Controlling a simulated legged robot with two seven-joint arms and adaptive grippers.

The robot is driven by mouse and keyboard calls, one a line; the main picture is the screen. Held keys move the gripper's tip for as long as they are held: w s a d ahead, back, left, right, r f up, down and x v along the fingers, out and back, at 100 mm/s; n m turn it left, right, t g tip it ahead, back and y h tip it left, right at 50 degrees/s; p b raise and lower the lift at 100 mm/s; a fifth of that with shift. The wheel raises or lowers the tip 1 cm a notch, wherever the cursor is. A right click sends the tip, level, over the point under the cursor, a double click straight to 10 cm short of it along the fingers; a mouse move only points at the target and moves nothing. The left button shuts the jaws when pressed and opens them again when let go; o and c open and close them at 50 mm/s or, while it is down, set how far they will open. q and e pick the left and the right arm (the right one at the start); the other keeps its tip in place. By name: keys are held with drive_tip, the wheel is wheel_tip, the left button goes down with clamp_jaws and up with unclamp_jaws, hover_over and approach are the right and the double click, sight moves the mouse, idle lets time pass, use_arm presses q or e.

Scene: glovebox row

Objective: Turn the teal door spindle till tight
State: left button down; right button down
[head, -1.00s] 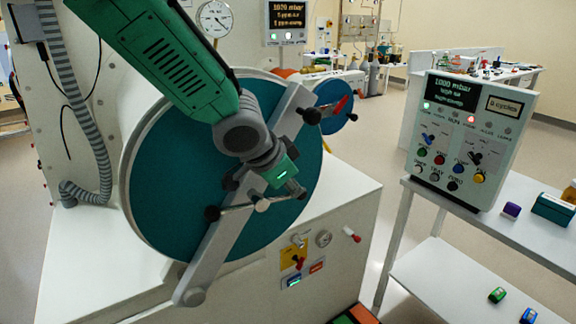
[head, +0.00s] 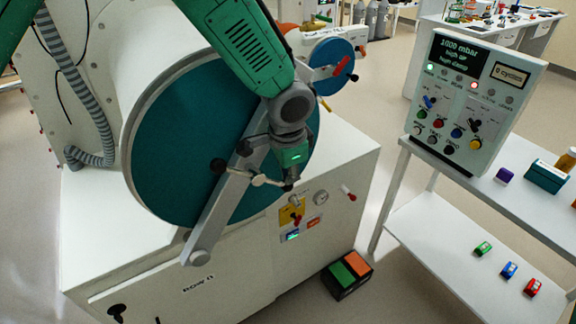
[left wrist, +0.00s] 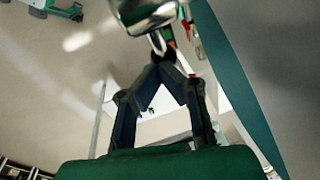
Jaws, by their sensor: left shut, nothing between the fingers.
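The teal door (head: 180,130) is a large round disc with a grey bar (head: 215,220) slanting across it. The spindle (head: 258,180) sits on the bar in the middle, with metal arms ending in black knobs. My left gripper (head: 289,183) is at the right side of the spindle hub, by the end of one arm; I cannot tell if it touches. In the left wrist view its dark fingers (left wrist: 160,58) converge, with nothing between them, just below a blurred shiny metal part. The teal door's edge (left wrist: 235,90) runs down the right there. My right gripper is not in view.
A control panel (head: 470,105) stands on a white shelf unit (head: 430,190) at right. A smaller blue disc door (head: 332,62) is behind the teal door. A green and orange pedal box (head: 347,273) is on the floor. A ribbed hose (head: 75,100) hangs at left.

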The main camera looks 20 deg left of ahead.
use_arm(q)
drive_tip(key=shift+s, duration=0.1)
drive_tip(key=shift+a+f, duration=0.1)
drive_tip(key=shift+f, duration=0.05)
drive_tip(key=shift+a+f+g+y, duration=0.2)
drive_tip(key=shift+a+g+y, duration=0.1)
drive_tip(key=shift+a, duration=0.15)
drive_tip(key=shift+a+f+g+y, duration=0.2)
drive_tip(key=shift+a+g, duration=0.1)
drive_tip(key=shift+a, duration=0.15)
drive_tip(key=shift+s+d, duration=0.1)
